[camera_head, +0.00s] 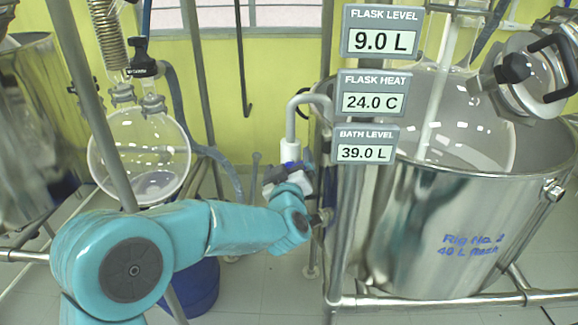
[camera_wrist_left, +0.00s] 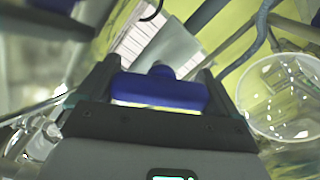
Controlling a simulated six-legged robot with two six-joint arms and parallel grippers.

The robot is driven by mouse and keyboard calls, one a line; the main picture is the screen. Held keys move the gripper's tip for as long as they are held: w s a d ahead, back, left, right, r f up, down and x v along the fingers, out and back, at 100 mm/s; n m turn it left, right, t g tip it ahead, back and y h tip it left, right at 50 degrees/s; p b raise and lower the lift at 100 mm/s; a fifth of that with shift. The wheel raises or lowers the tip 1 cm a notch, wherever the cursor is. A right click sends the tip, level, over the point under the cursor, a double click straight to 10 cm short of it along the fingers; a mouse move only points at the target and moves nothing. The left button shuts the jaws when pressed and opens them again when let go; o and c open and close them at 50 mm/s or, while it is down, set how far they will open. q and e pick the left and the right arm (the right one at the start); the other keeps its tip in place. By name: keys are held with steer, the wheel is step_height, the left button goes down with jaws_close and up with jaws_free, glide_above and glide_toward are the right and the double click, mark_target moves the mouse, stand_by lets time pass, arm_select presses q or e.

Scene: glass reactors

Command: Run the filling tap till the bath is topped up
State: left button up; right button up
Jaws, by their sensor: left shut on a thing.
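The bath (camera_head: 425,235) is a large steel vessel at the right of the head view, marked as a 40 L bath. The bath level display (camera_head: 365,145) reads 39.0 L. The filling tap's pale curved pipe (camera_head: 292,118) rises left of the displays and bends right behind them. My left gripper (camera_head: 285,178) is at the tap's foot, shut on the blue tap handle (camera_wrist_left: 160,91), which lies between its fingers in the left wrist view. The pipe's outlet and any water stream are hidden. My right gripper is not in view.
Above hang the flask level display (camera_head: 383,31), at 9.0 L, and the flask heat display (camera_head: 373,94), at 24.0 C. A round glass flask (camera_head: 140,155) stands at the left, with metal posts and hoses around it. A steel frame rail (camera_head: 430,299) runs below the bath.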

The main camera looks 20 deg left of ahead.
arm_select(q)
steer(key=o, duration=0.7)
steer(key=b+v, duration=0.2)
steer(key=v, duration=1.4)
steer(key=shift+s, duration=0.2)
